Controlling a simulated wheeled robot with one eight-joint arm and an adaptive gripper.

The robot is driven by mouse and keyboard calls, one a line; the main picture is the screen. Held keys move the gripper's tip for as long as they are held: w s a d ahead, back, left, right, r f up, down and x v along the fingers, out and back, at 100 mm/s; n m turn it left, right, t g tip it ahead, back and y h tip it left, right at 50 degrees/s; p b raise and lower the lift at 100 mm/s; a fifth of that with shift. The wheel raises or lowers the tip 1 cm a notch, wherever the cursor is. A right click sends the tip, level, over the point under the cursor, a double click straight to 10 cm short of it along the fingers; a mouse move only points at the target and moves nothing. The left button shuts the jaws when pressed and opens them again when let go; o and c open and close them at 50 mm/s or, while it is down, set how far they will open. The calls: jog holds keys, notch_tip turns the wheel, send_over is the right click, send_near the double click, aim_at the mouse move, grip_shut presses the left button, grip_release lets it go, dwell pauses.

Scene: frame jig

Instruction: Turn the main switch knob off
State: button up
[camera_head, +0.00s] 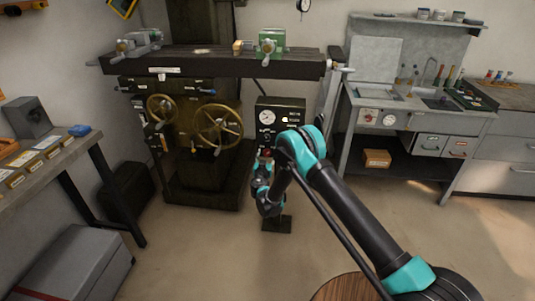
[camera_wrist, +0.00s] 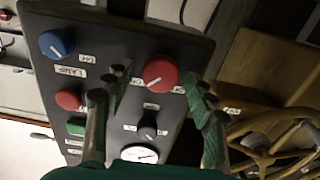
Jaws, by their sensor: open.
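A dark control panel (camera_wrist: 110,105) fills much of the wrist view. A large red knob (camera_wrist: 160,72) with a white pointer mark sits on it, between and beyond my fingertips; small labels beside it are too blurred to read. I cannot confirm from lettering that it is the main switch. My gripper (camera_wrist: 163,80) is open, with one finger on each side of the red knob in the picture; contact is not clear. In the head view the panel (camera_head: 290,108) stands upright beyond my arm, which hides its lower part and most of my gripper.
The panel also carries a blue knob (camera_wrist: 57,43) labelled LAMP, a smaller red control (camera_wrist: 68,100), a green button (camera_wrist: 76,127), a black knob (camera_wrist: 147,133) and a gauge (camera_wrist: 139,153). Brass handwheels (camera_head: 219,124) stand left of the panel. A grey bench (camera_head: 415,118) is at right.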

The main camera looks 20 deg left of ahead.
jog(key=c, duration=1.1)
